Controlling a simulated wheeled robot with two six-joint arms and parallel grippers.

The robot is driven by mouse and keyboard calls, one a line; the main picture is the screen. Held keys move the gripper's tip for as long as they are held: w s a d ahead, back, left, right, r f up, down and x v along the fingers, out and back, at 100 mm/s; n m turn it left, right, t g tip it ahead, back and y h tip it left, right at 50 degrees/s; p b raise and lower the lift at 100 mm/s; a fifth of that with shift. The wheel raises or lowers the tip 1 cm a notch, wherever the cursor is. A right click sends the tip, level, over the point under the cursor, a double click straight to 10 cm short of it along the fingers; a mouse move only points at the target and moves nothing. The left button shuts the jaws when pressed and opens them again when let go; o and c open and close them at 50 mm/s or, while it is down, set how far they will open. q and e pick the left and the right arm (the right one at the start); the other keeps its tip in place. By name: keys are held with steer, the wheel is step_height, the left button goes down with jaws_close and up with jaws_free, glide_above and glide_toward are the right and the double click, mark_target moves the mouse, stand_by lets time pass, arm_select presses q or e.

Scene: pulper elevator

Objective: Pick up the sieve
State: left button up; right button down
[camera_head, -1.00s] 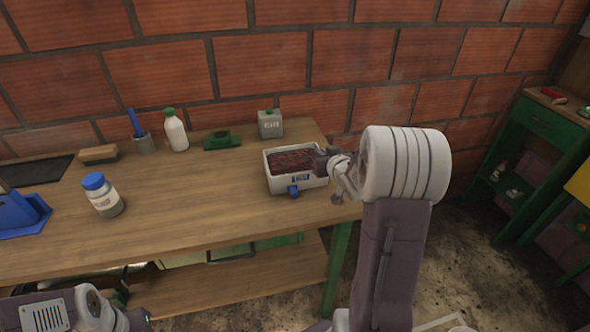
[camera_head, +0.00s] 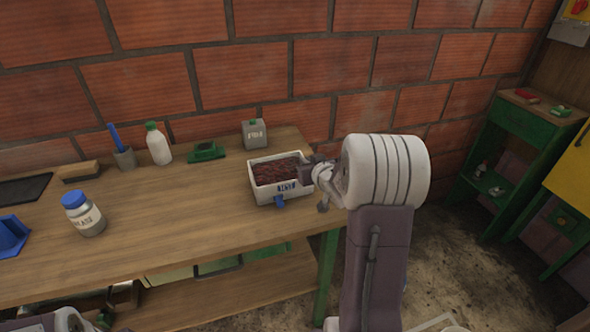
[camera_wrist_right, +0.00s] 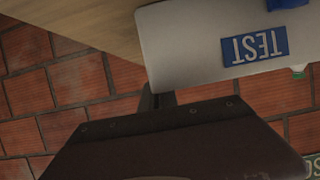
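No thing shows plainly as a sieve. A white box (camera_head: 267,191) with a blue TEST label and dark red contents stands near the table's right end, with a blue piece (camera_head: 279,202) at its front. In the right wrist view the box's pale wall (camera_wrist_right: 190,50) and upside-down label fill the upper right. My right gripper (camera_head: 311,170) is at the box's right end. Its fingertips are hidden, so I cannot tell its opening or whether it grips the wall. Only a bit of my left arm shows at the bottom left; its gripper is out of view.
On the wooden table (camera_head: 170,235) stand a blue-lidded jar (camera_head: 84,214), a white bottle (camera_head: 158,146), a green item (camera_head: 206,152), a grey canister (camera_head: 254,134), a cup (camera_head: 125,158) and a brush (camera_head: 80,171). The middle is clear. A brick wall stands behind; a green shelf (camera_head: 535,122) is at right.

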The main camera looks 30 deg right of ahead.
steer(key=s+d+r+p, duration=0.6)
steer(key=d+r+p, duration=0.2)
steer(key=r, duration=0.3)
steer(key=shift+s+d, duration=0.35)
steer(key=shift+d, duration=0.4)
